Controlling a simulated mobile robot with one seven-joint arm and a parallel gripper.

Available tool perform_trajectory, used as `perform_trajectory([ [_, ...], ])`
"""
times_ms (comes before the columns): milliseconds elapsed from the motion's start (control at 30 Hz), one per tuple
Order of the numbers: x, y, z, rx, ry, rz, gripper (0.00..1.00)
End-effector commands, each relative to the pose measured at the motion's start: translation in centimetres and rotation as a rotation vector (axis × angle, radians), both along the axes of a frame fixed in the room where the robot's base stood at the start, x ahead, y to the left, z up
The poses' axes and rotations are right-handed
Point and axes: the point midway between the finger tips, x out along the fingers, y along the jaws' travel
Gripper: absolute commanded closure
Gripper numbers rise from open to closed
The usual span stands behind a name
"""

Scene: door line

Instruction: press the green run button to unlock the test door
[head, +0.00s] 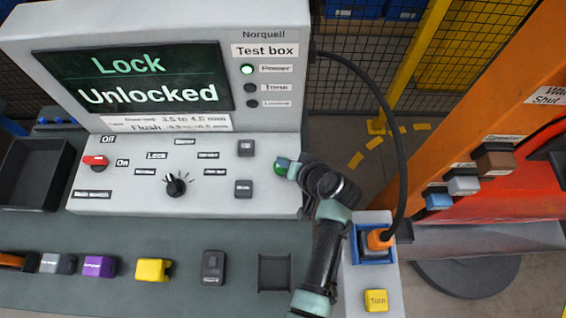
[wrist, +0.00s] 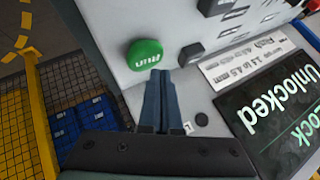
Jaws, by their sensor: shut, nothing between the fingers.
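The round green Run button (wrist: 145,55) is on the pale front of the test box (wrist: 190,25). In the wrist view my gripper (wrist: 162,72) is shut and empty, with its fingertips at the button's lower edge; I cannot tell whether they touch it. In the head view my arm's end covers most of the button. The test box screen (head: 135,78) reads "Lock Unlocked", and its Power lamp (head: 247,70) is lit green. The door itself cannot be made out for certain.
A dial (head: 177,185) and a red switch (head: 96,161) are on the panel. Several coloured blocks, including a yellow one (head: 153,270), lie on the bench. A black cable (head: 398,130) runs to a socket beside my arm. An orange frame (head: 500,85) stands at right.

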Motion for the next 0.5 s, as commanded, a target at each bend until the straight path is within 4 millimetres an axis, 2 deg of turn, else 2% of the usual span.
perform_trajectory([
  [167,0.0,0.0,1.0,0.0,-0.001,-0.001,1.0],
  [500,0.0,0.0,4.5,0.0,-0.001,-0.001,1.0],
])
